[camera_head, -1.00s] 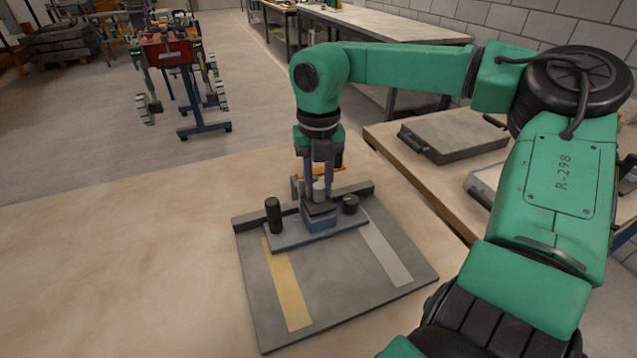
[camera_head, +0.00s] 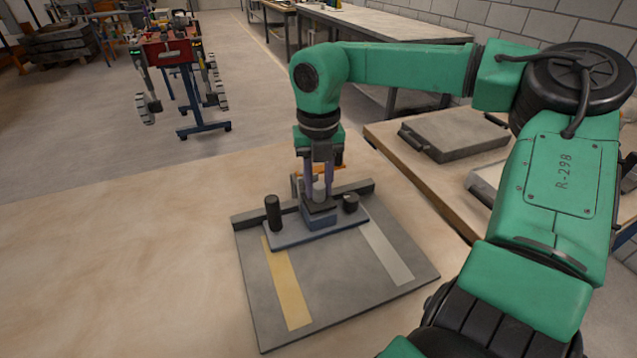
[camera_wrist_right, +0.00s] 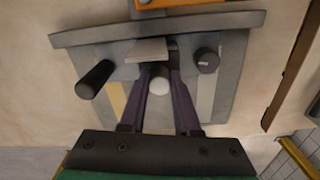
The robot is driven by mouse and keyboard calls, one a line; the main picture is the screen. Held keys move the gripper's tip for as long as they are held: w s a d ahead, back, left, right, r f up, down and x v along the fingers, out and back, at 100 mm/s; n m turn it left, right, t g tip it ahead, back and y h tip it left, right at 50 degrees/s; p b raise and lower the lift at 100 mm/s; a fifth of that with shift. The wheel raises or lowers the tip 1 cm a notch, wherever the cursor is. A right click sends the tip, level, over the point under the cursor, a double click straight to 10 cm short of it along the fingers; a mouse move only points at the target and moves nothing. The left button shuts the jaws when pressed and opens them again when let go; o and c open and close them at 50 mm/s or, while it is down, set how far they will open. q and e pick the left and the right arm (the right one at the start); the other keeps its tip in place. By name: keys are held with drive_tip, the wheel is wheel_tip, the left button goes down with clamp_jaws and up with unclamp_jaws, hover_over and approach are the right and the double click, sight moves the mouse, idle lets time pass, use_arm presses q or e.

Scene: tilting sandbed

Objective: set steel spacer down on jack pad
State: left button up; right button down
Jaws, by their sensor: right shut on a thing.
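The steel spacer looks to be the grey block (camera_head: 320,208) at the fingertips of my right gripper (camera_head: 319,196). It also shows in the right wrist view (camera_wrist_right: 148,50), between the tips of the purple-grey fingers. The spacer is right over the blue-grey jack pad (camera_head: 320,221); I cannot tell whether it rests fully on it. A pale round-topped cylinder (camera_wrist_right: 159,82) stands between the fingers; how it joins the block is hidden. The fingers are shut on the spacer, pointing down. My left gripper is not in view.
A black post (camera_head: 273,213) stands left of the pad and a black knob (camera_head: 350,203) right of it, both close to the fingers. The grey base plate (camera_head: 340,285) has a raised back edge. An orange part (camera_wrist_right: 180,3) lies behind it. The table at left is clear.

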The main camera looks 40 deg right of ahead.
drive_tip(key=shift+f, duration=0.2)
drive_tip(key=c, duration=0.5)
unclamp_jaws()
drive_tip(key=shift+c, duration=0.2)
drive_tip(key=shift+o, duration=0.2)
drive_tip(key=o, duration=0.4)
drive_tip(key=shift+o, duration=0.2)
wheel_tip(320, 180, up, 8)
drive_tip(key=p, duration=0.6)
drive_tip(key=shift+r, duration=0.15)
